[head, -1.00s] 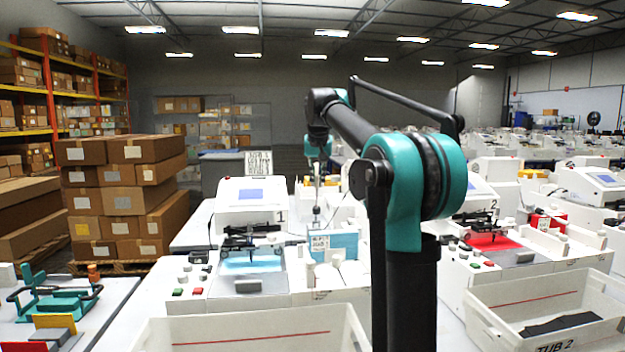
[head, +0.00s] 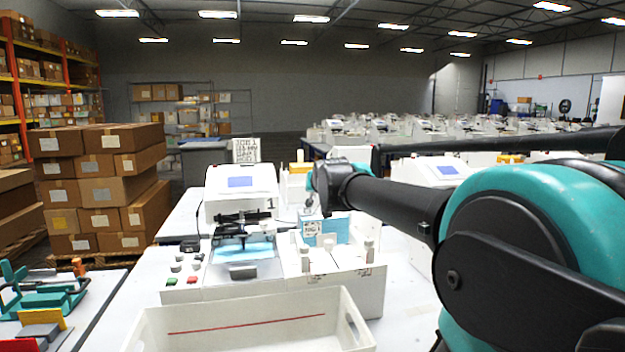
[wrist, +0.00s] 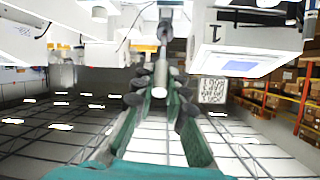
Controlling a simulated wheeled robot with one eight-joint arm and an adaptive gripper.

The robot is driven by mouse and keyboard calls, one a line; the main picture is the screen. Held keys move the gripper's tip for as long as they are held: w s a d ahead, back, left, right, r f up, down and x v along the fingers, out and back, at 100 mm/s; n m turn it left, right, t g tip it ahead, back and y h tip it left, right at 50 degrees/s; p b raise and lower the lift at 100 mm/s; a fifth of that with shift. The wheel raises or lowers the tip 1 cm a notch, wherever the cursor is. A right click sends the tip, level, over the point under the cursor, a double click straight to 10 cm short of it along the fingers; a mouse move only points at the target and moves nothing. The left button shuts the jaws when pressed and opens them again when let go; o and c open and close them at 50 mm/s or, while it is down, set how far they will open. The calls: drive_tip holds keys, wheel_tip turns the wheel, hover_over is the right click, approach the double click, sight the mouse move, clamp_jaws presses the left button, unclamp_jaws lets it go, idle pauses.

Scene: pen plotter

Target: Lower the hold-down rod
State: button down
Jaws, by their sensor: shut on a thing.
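Plotter 1 (head: 240,192), white with a lit screen, stands left of centre in the head view. It carries a black bar assembly (head: 244,216) over a blue sheet (head: 246,249). My gripper is right of the plotter in the head view, mostly hidden behind my arm. In the wrist view my gripper (wrist: 160,92) points at a pale rod (wrist: 163,62), and its dark fingers close around the rod's end. I cannot tell for certain whether this is the hold-down rod. The wrist picture is upside down, with plotter 1 (wrist: 245,62) at the upper right.
A white tub (head: 250,322) stands at the front. Green and red buttons (head: 183,281) sit left of the blue sheet. A blue panel with a tag (head: 330,229) and white pegs (head: 305,258) stand right of the plotter. Stacked boxes (head: 100,190) are at the left.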

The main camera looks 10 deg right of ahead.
drive_tip(key=shift+s+f+t, duration=0.7)
drive_tip(key=shift+f+t, duration=0.2)
drive_tip(key=shift+f, duration=0.15)
drive_tip(key=shift+s+f+t, duration=0.65)
drive_tip(key=shift+f+t, duration=0.25)
drive_tip(key=shift+f, duration=0.25)
drive_tip(key=c, duration=1.5)
unclamp_jaws()
drive_tip(key=shift+c, duration=0.2)
drive_tip(key=shift+s, duration=0.15)
drive_tip(key=s, duration=1.1)
drive_tip(key=shift+s+a+r, duration=0.35)
drive_tip(key=shift+s, duration=0.05)
